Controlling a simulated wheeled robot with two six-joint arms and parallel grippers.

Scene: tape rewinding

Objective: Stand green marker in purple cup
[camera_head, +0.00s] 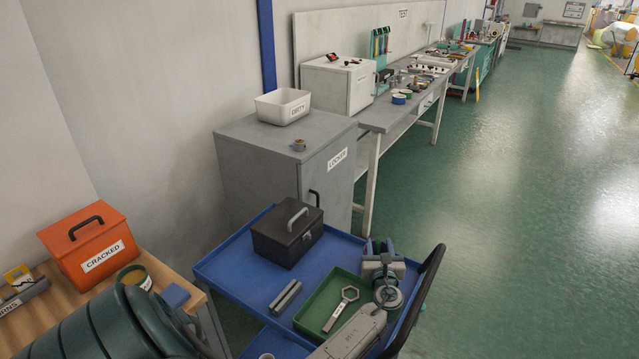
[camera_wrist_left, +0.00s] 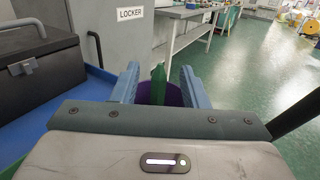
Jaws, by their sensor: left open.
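My left gripper (camera_head: 379,247) is over the far right part of the blue cart. In the left wrist view its two blue fingers (camera_wrist_left: 160,88) are apart. A green marker (camera_wrist_left: 158,82) shows upright between them, touching neither finger clearly. A purple cup (camera_wrist_left: 175,94) shows around the marker's lower part, between the fingers. The marker looks to be standing in the cup, but the gripper body hides the lower parts, so I cannot tell for sure. In the head view my gripper hides the cup and marker. My right gripper is not in view.
The blue cart (camera_head: 236,268) holds a black toolbox (camera_head: 287,232), grey bars (camera_head: 285,297) and a green tray (camera_head: 312,316) with a wrench (camera_head: 341,309). A black cart handle (camera_head: 428,277) rises close at right. A grey locker (camera_head: 270,165) stands behind. Open floor lies to the right.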

